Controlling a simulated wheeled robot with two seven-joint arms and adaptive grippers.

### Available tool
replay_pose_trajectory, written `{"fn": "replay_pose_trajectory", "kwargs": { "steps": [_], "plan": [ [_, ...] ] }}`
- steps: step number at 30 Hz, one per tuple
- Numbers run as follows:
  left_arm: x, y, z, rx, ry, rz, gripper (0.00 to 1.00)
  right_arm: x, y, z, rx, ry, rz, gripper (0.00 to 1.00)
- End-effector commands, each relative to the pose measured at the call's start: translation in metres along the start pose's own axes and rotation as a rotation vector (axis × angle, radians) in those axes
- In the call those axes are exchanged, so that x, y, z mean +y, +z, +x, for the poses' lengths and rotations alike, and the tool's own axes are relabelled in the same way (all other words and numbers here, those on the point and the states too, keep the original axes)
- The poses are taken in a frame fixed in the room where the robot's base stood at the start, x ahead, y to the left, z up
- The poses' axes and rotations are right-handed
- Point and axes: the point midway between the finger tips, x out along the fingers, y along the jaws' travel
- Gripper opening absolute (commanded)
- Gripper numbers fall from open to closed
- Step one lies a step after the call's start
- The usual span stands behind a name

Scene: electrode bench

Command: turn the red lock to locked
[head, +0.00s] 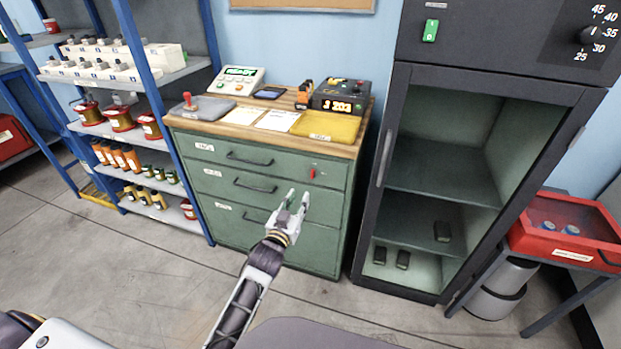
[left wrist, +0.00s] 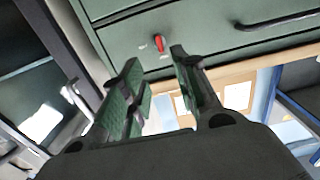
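The red lock (head: 312,173) is a small red lever on the right side of the top drawer front of the green cabinet (head: 230,222). My left gripper (head: 297,200) is in front of the cabinet, a little below and left of the lock in the head view. In the left wrist view my left gripper (left wrist: 155,75) is open and empty, with its fingers apart and not touching the lock. My right gripper is not in view.
Drawer handles (head: 250,160) stick out of the cabinet front. A dark open-shelved oven (head: 448,190) stands to the right, and a blue shelf rack (head: 140,80) to the left. The floor (head: 150,275) in front of the cabinet is clear.

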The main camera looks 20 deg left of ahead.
Motion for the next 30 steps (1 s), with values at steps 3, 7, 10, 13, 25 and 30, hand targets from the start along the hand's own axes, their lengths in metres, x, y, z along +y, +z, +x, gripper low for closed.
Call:
{"fn": "replay_pose_trajectory", "kwargs": {
  "steps": [3,7,10,13,25,30],
  "plan": [
    [0.000,0.000,0.009,0.001,0.000,0.000,0.30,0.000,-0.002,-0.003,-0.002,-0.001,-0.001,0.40],
    [0.000,0.000,0.018,0.001,0.000,0.001,0.30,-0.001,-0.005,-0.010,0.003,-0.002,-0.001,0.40],
    [0.000,0.000,0.026,0.000,0.000,0.001,0.30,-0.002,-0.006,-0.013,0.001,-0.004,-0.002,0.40],
    [0.000,0.001,0.034,0.000,0.000,0.002,0.30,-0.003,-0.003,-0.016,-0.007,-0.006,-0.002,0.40],
    [0.000,0.000,0.064,0.001,0.000,0.001,0.30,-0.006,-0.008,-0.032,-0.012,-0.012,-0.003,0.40],
    [0.000,0.000,0.077,0.001,0.000,0.001,0.30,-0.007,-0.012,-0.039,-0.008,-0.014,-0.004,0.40]
  ]
}}
